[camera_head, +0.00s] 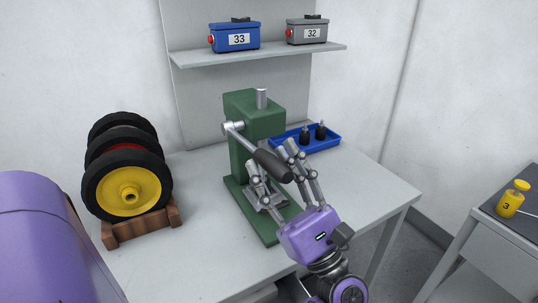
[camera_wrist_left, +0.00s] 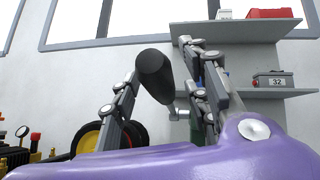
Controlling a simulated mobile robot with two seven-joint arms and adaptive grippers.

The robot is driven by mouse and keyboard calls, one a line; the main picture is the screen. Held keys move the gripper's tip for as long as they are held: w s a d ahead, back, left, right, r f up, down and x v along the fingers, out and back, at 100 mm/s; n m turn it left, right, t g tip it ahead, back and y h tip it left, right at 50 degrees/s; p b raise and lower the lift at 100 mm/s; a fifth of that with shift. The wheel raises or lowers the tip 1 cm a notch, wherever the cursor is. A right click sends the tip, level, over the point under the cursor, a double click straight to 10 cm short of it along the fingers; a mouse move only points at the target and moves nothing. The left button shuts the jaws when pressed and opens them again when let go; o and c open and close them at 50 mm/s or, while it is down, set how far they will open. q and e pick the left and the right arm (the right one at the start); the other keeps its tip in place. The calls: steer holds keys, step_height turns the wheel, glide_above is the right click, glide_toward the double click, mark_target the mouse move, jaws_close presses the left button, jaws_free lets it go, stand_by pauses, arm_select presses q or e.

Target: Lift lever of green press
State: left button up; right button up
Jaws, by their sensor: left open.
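The green press (camera_head: 246,106) stands on the white table. Its lever is a metal rod with a black handle (camera_head: 273,165), slanting down to the right from a pivot on the press's side. My left gripper (camera_head: 270,157) is open at the handle, with fingers on either side of it. In the left wrist view, the black handle (camera_wrist_left: 153,72) shows between the spread fingers (camera_wrist_left: 163,70), end toward the camera. Whether any finger touches it I cannot tell. A metal fixture (camera_head: 266,197) at the press's base is partly hidden by the fingers. My right gripper is not in view.
Wheels on a wooden stand (camera_head: 128,232) are left of the press. A blue tray (camera_head: 327,147) with black parts lies behind on the right. A shelf (camera_head: 262,54) above holds a blue box (camera_head: 236,38) and a grey box (camera_head: 307,31). The table's right side is clear.

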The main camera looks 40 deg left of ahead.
arm_select(q)
steer(key=shift+a+r, duration=0.25)
jaws_close()
steer(key=shift+w+r, duration=0.1)
steer(key=shift+w, duration=0.05)
